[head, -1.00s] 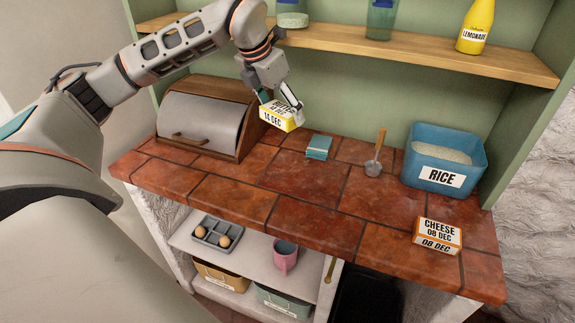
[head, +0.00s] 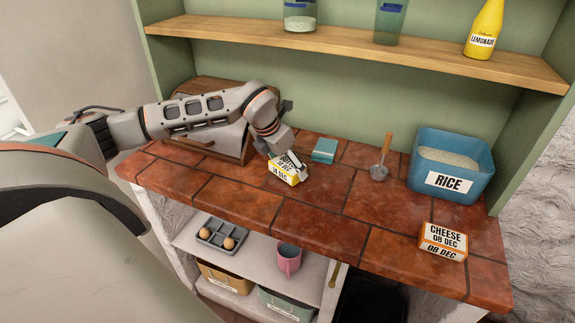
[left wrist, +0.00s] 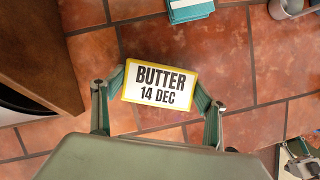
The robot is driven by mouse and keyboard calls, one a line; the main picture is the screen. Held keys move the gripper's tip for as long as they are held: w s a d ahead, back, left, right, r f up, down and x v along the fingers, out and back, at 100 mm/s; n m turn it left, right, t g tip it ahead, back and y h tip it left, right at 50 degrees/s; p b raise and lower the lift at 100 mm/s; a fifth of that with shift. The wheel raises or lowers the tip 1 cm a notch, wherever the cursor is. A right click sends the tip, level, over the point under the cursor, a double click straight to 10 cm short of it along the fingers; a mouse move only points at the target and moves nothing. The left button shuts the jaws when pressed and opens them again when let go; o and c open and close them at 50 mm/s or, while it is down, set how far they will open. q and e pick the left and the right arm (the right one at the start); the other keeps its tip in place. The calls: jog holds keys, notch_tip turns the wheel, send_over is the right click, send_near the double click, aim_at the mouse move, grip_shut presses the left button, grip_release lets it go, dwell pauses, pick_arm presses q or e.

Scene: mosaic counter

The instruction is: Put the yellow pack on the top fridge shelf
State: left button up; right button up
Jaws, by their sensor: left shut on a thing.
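The yellow pack (head: 284,173), white with a yellow edge, is labelled BUTTER 14 DEC. It also shows in the left wrist view (left wrist: 160,85). My left gripper (head: 292,166) is shut on it, with one finger at each end in the left wrist view. The pack is low over the tiled counter; I cannot tell if it touches. Below the counter is an open white unit, whose upper shelf (head: 255,257) holds a grey egg tray (head: 222,235) and a pink mug (head: 288,259).
A teal pack (head: 325,150), a scoop (head: 380,165), a blue rice tub (head: 450,165) and a cheese pack (head: 443,241) stand on the counter. A bread bin (head: 215,138) is behind my left arm. Baskets (head: 285,304) sit on the lower shelf. The counter's middle is clear.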

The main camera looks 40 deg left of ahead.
pick_arm(q)
jog(key=shift+f, duration=0.15)
jog(key=shift+f, duration=0.15)
jog(key=o, duration=1.3)
